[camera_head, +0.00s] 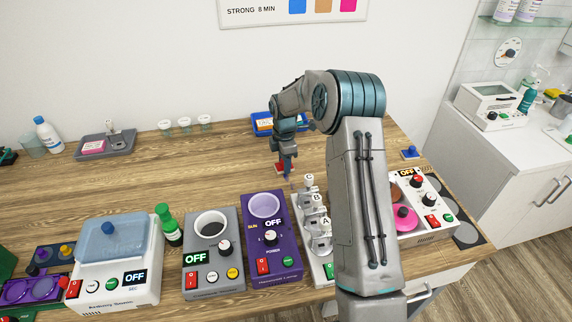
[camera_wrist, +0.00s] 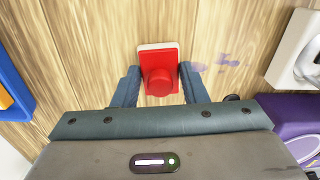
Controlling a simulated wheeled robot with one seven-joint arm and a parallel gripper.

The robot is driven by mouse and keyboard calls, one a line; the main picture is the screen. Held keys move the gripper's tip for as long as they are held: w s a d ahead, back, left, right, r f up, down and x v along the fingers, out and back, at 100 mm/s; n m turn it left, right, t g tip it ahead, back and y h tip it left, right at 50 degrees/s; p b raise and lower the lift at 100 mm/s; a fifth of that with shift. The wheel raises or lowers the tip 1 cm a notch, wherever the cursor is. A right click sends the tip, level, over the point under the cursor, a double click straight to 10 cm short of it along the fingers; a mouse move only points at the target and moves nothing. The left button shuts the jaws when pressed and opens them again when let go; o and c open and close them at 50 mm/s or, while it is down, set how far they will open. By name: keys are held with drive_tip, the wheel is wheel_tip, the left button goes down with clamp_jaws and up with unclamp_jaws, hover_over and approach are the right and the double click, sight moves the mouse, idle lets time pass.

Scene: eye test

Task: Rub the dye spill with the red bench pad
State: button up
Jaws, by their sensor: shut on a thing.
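The red bench pad (camera_wrist: 160,72) has a round red knob and a pale edge along one side. In the wrist view it sits between the two blue-grey fingers of my gripper (camera_wrist: 157,88), which is shut on it. In the head view my gripper (camera_head: 287,170) is low over the wooden bench, with a bit of the red pad (camera_head: 279,168) showing beside it. The dye spill (camera_wrist: 216,63) is a few purple smears on the wood, just right of the pad in the wrist view and apart from it. I cannot tell whether the pad touches the bench.
A blue tray (camera_head: 262,124) lies behind my gripper. The purple device (camera_head: 270,236), a grey device (camera_head: 212,252) and a white rack (camera_head: 315,225) stand toward the front. My arm hides part of the right side. Bare wood (camera_head: 190,165) lies to the left.

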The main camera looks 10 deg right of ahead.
sight(291, 189)
drive_tip(key=shift+w, duration=0.2)
drive_tip(key=shift+d+f, duration=0.15)
drive_tip(key=shift+d, duration=0.05)
drive_tip(key=shift+s+f+b, duration=0.15)
drive_tip(key=shift+s+b, duration=0.25)
drive_tip(key=shift+s, duration=0.7)
drive_tip(key=shift+s+f+b, duration=0.1)
drive_tip(key=shift+s+b, duration=0.25)
drive_tip(key=shift+s, duration=0.75)
drive_tip(key=shift+s+r+b, duration=0.15)
drive_tip(key=shift+s+b, duration=0.3)
drive_tip(key=shift+s, duration=2.9)
drive_tip(key=shift+w+r+p, duration=0.2)
drive_tip(key=shift+w+p, duration=0.3)
drive_tip(key=shift+w, duration=0.5)
drive_tip(key=shift+w+f+p, duration=0.1)
drive_tip(key=shift+w+p, duration=0.8)
drive_tip(key=shift+w, duration=3.65)
